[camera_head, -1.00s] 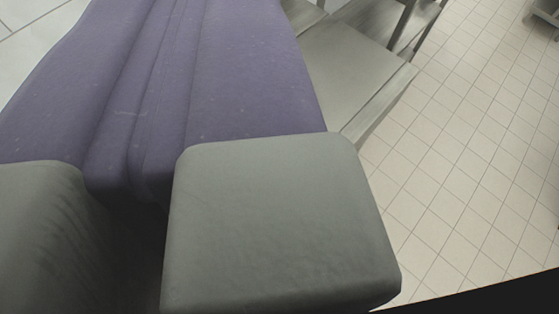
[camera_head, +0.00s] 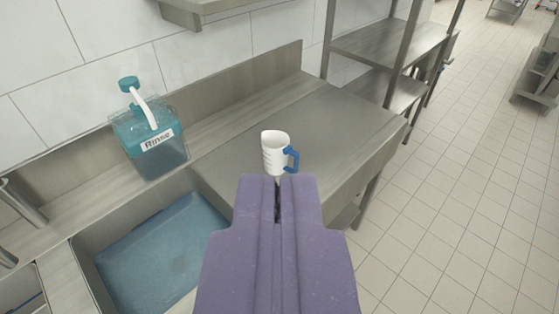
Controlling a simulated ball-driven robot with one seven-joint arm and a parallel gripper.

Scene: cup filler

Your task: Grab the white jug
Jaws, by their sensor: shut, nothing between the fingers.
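The white jug (camera_head: 274,152) with a blue handle (camera_head: 292,158) stands upright on the steel counter (camera_head: 330,125), near the middle of the picture. Its handle points right. My gripper (camera_head: 278,181) is purple and shut, with only a thin dark slit between its fingers. It holds nothing. Its tips show just below the jug in the picture and hide the lower edge of the jug. I cannot tell whether they touch it.
A sink (camera_head: 93,262) with blue water lies left of my gripper. A teal bottle marked Rinse (camera_head: 150,150) stands behind it by the tiled wall. Steel shelves (camera_head: 365,45) stand at the back. The tiled floor (camera_head: 470,190) on the right is open.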

